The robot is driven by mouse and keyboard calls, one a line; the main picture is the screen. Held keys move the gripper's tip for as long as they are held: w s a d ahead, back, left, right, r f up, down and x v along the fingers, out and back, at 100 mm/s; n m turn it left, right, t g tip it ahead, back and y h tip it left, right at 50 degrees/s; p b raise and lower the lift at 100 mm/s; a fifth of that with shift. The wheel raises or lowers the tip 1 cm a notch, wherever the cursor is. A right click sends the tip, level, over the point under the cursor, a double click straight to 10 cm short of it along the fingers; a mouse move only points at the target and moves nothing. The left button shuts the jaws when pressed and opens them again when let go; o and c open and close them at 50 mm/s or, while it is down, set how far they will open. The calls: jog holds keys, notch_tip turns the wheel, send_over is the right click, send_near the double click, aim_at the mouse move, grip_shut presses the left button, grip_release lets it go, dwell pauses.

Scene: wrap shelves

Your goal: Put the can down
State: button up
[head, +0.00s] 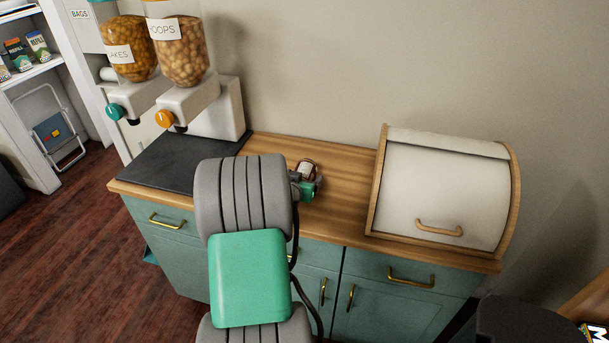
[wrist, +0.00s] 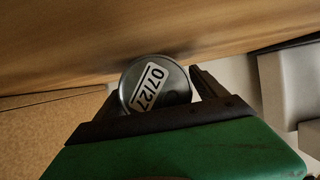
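In the wrist view the can's round metal end (wrist: 155,84) faces the camera, with a label reading 07/27. It sits between the two dark fingers of my gripper (wrist: 158,92), which appear closed on its sides. The can's far side is hidden, so I cannot tell whether it touches the counter (head: 340,190).
A cream bread box (head: 440,190) stands on the counter's right. A dark mat (head: 180,160) lies at the left, below two cereal dispensers (head: 180,60). Bare wood lies between the mat and the bread box, around the can.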

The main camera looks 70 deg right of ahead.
aim_at(303, 168)
jog(key=shift+r, duration=0.1)
grip_shut()
jog(key=shift+r, duration=0.3)
notch_tip(303, 168, up, 3)
jog(key=shift+d+f+b, duration=0.1)
jog(key=shift+f+b, duration=0.05)
jog(key=shift+b, duration=0.25)
jog(key=a+r, duration=0.1)
jog(key=s+a+r, duration=0.1)
jog(key=r, duration=0.1)
jog(key=a+r, duration=0.1)
jog(key=r, duration=0.1)
jog(key=shift+s+a, duration=0.3)
jog(key=shift+a, duration=0.1)
jog(key=s+a+r, duration=0.4)
jog(key=a, duration=0.5)
jog(key=shift+s+r, duration=0.2)
jog(key=shift+r, duration=0.2)
